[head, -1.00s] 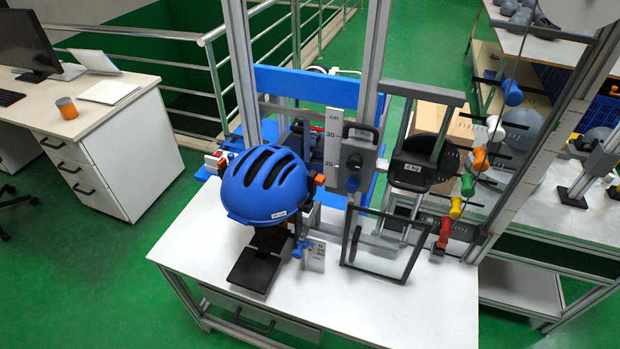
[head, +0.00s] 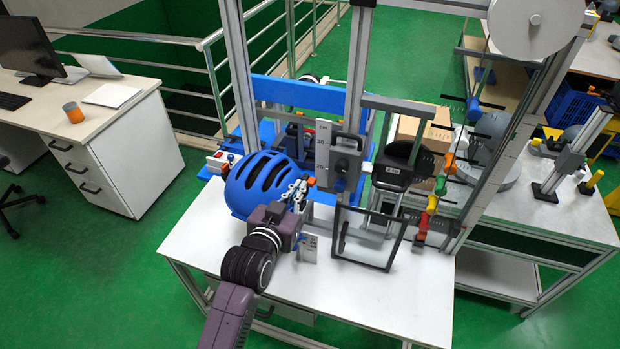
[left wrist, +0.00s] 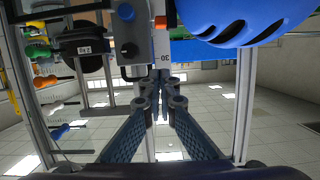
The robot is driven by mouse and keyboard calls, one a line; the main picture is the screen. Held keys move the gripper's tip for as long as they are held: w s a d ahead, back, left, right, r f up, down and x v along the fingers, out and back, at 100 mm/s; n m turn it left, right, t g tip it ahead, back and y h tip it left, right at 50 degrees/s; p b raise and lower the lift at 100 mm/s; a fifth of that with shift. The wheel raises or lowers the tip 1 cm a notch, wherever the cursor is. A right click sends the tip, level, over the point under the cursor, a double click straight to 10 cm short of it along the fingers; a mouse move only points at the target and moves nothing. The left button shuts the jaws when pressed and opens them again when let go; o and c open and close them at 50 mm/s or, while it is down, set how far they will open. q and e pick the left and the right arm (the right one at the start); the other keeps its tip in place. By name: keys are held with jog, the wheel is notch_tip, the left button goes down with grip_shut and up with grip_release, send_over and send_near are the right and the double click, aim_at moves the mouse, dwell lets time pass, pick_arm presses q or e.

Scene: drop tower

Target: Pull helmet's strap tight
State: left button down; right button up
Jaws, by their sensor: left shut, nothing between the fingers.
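The blue helmet (head: 258,182), with black vent slots, sits over the white table among the tower's frame parts. In the left wrist view its blue shell (left wrist: 235,18) fills the top right. I cannot make out the strap in either current view. My left gripper (head: 299,188) is at the right side of the helmet, close to it in the head view; I cannot tell whether they touch. In the left wrist view its fingers (left wrist: 161,82) come together at the tips, shut with nothing between them. My right gripper is not in view.
The grey block with a scale (head: 341,165) stands right of the helmet on the metal frame. A dark-framed clear panel (head: 366,238) stands on the white table (head: 360,295). Coloured handles (head: 432,204) hang at right. The table's front is clear.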

pick_arm(q)
jog(key=w, duration=0.2)
send_over(310, 183)
jog(key=s, duration=0.1)
notch_tip(310, 183, down, 3)
jog(key=shift+s+d+f+b, duration=0.1)
jog(key=shift+s+f+b, duration=0.1)
jog(key=shift+f+b, duration=1.65)
jog(key=shift+f, duration=0.05)
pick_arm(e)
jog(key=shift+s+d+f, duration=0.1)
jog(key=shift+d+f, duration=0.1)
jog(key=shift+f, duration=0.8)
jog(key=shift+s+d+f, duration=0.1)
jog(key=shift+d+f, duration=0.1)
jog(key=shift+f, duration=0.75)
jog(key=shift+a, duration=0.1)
pick_arm(q)
jog(key=shift+f, duration=0.3)
notch_tip(310, 183, down, 3)
jog(key=b, duration=0.2)
jog(key=shift+f+b, duration=0.2)
jog(key=shift+b, duration=0.1)
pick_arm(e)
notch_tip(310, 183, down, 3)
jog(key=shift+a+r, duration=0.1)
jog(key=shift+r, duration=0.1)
